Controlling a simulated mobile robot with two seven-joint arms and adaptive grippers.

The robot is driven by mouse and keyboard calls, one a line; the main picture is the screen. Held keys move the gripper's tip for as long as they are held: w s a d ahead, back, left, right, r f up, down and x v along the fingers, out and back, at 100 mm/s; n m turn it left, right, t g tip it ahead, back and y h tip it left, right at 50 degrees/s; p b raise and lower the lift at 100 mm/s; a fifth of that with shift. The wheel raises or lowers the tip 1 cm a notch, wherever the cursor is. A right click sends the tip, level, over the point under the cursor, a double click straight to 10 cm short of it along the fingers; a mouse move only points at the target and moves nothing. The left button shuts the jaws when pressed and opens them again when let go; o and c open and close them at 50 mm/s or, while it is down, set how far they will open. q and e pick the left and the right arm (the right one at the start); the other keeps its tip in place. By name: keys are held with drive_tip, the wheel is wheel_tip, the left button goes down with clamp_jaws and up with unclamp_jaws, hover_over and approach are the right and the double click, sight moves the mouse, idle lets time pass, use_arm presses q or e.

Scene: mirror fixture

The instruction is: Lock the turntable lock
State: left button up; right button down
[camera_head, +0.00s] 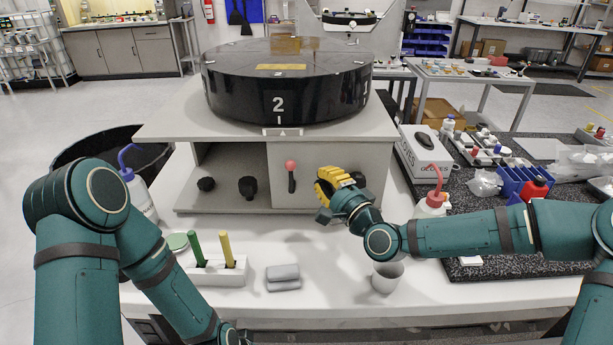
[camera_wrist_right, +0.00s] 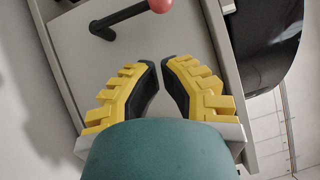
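The black round turntable (camera_head: 285,88), marked 2 at its front, sits on a grey cabinet (camera_head: 335,165). The lock lever (camera_head: 291,181) is on the cabinet's front; it is black with a red ball knob (camera_head: 290,166) and stands upright, knob at the top. My right gripper (camera_head: 329,200), with yellow fingers, is right of and slightly below the lever, apart from it. In the right wrist view the fingertips (camera_wrist_right: 160,64) are together with nothing between them, and the lever (camera_wrist_right: 125,18) lies beyond them.
A white holder (camera_head: 213,272) with green and yellow handles and a grey block (camera_head: 283,276) stand on the white bench. A white cup (camera_head: 387,278) and a red-topped bottle (camera_head: 433,200) are by my right arm. The bench before the lever is clear.

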sight(291, 174)
use_arm(q)
drive_tip(key=shift+f, duration=0.2)
use_arm(e)
drive_tip(key=shift+w+a+r, duration=0.15)
drive_tip(key=shift+a, duration=0.55)
drive_tip(key=shift+w+a+r, duration=0.1)
drive_tip(key=shift+w+a, duration=0.1)
drive_tip(key=shift+a, duration=0.45)
drive_tip(key=shift+w+a+r, duration=0.15)
drive_tip(key=shift+a, duration=0.55)
drive_tip(key=shift+w, duration=0.1)
use_arm(q)
drive_tip(key=shift+s+a+r, duration=0.15)
drive_tip(key=shift+s, duration=0.65)
use_arm(e)
drive_tip(key=shift+a+r+n+g, duration=0.2)
drive_tip(key=shift+n+g, duration=0.1)
drive_tip(key=shift+n, duration=0.1)
